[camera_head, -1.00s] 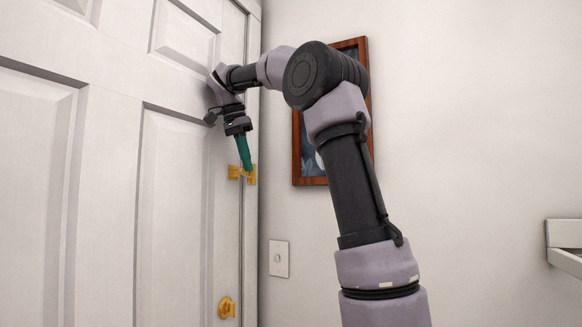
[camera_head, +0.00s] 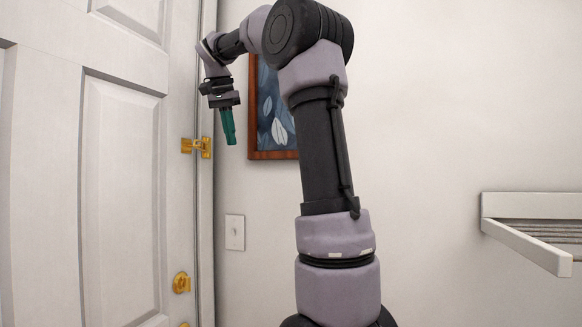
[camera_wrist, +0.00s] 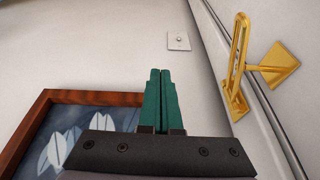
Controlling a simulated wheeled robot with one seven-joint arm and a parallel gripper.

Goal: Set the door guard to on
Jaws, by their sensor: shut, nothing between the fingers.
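The gold door guard (camera_head: 197,147) is at the right edge of the white door (camera_head: 120,190), above the deadbolt. In the wrist view its long looped bar (camera_wrist: 238,60) stands out beside the door seam, and its catch plate (camera_wrist: 282,64) with a stub is on the door side. The stub reaches toward the bar; I cannot tell whether the bar is over it. My gripper (camera_head: 229,140) is right of the guard and apart from it, fingers pointing down. Its teal fingers (camera_wrist: 161,72) are pressed together and empty.
A framed leaf picture (camera_head: 273,115) hangs on the wall behind my gripper. A light switch (camera_head: 235,232) is below. A gold deadbolt (camera_head: 181,283) is on the door. A white rack (camera_head: 530,225) juts from the right. The wall between is bare.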

